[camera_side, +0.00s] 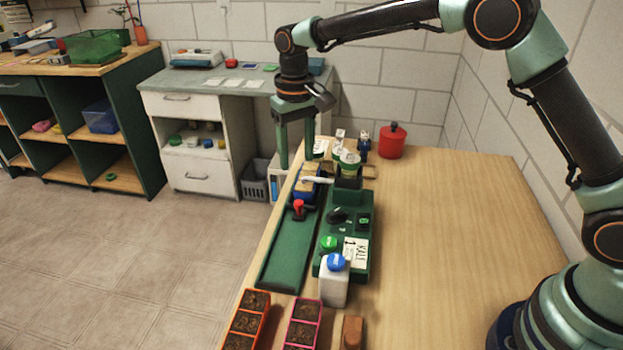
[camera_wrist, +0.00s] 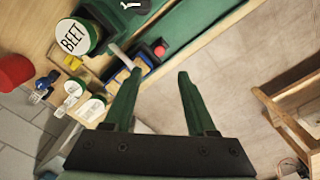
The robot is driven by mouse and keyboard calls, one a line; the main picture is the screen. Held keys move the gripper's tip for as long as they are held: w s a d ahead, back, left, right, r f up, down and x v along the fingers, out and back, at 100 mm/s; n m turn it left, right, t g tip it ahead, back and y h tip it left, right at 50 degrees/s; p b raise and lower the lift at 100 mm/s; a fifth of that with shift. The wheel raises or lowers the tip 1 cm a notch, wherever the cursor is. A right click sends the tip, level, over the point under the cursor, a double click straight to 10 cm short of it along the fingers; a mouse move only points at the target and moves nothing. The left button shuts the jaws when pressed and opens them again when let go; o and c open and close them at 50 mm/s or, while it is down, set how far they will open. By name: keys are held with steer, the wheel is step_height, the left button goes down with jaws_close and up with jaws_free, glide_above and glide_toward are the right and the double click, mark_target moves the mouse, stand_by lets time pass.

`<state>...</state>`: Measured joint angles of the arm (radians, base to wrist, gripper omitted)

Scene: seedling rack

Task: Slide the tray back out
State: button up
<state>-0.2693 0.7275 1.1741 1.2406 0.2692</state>
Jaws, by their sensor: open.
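A small blue tray (camera_side: 312,171) with a tan top sits at the far end of a long green track (camera_side: 285,250). A red knob (camera_side: 299,207) stands at its near end. A pale bar crosses over the tray. In the wrist view the tray (camera_wrist: 147,60) and red knob (camera_wrist: 160,48) lie just beyond the fingertips. My gripper (camera_side: 296,163) is open and empty, pointing down above the far end of the tray. In the wrist view my gripper (camera_wrist: 155,78) has its two green fingers well apart, with floor showing between them.
A green stand (camera_side: 328,262) beside the track holds a jar (camera_wrist: 73,37) labelled BEET and a KALE card (camera_side: 355,253). A white bottle (camera_side: 334,287) stands at its near end. A red pot (camera_side: 391,142) is at the back. The table's right side is clear.

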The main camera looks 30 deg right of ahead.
mark_target(299, 202)
step_height(299, 202, down, 12)
steer(key=shift+r, duration=0.2)
stand_by(0.4)
jaws_close()
steer(key=shift+r, duration=0.1)
stand_by(1.1)
